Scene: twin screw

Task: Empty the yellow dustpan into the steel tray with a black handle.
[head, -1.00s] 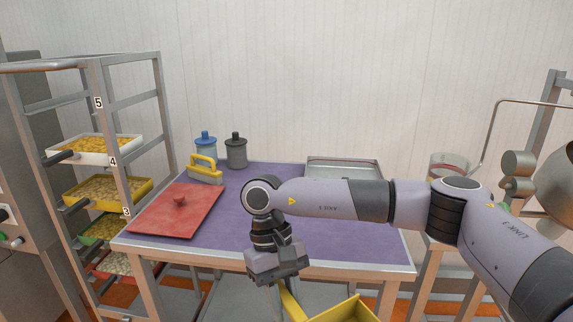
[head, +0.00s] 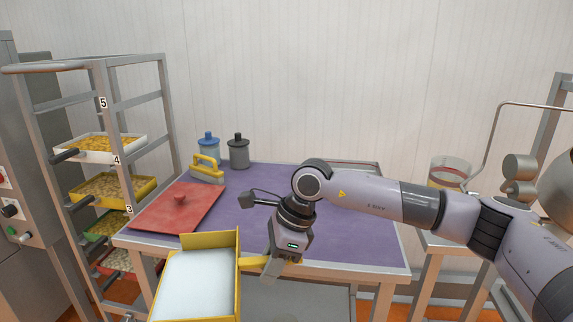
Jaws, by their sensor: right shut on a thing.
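The yellow dustpan (head: 212,240) is in front of the table at the lower left centre of the head view, its lower part cut off by the frame. It holds a smooth white mass (head: 195,286). My right gripper (head: 274,268) is shut on the dustpan's yellow handle, at the pan's right side. A steel tray (head: 373,166) lies at the back of the purple-topped table; my right arm hides most of it, and no black handle shows on it. My left gripper is not in view.
A rack of filled trays (head: 112,190) stands at left.

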